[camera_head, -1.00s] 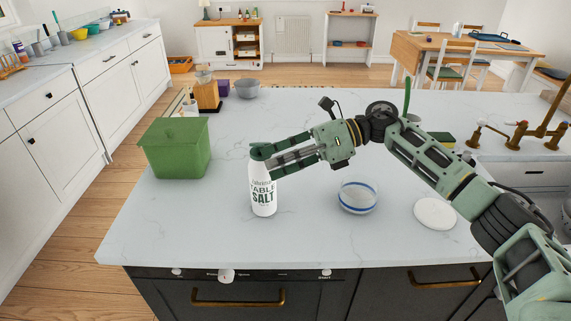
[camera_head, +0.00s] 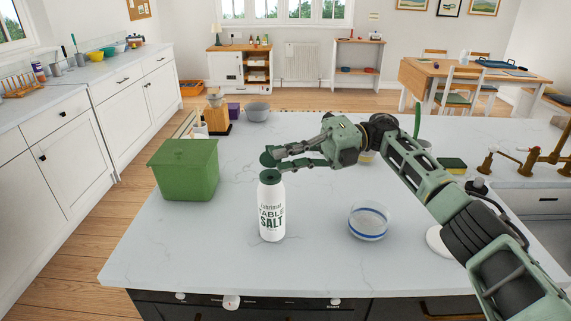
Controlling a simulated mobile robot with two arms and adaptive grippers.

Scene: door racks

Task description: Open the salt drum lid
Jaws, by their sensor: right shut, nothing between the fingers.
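The salt drum (camera_head: 271,215) is a white bottle lettered "TABLE SALT" and stands upright on the counter. Its dark green lid (camera_head: 270,176) is on top; whether it is open is too small to tell. My right gripper (camera_head: 270,158) is shut and empty, with its fingertips just above the lid. A small gap seems to show between fingertips and lid, but contact cannot be ruled out. My left gripper is not in view.
A green lidded box (camera_head: 184,170) stands left of the drum. A glass bowl with a blue band (camera_head: 369,221) stands to its right, and a white round dish (camera_head: 436,240) is partly hidden by my arm. The counter (camera_head: 200,245) in front of the drum is clear.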

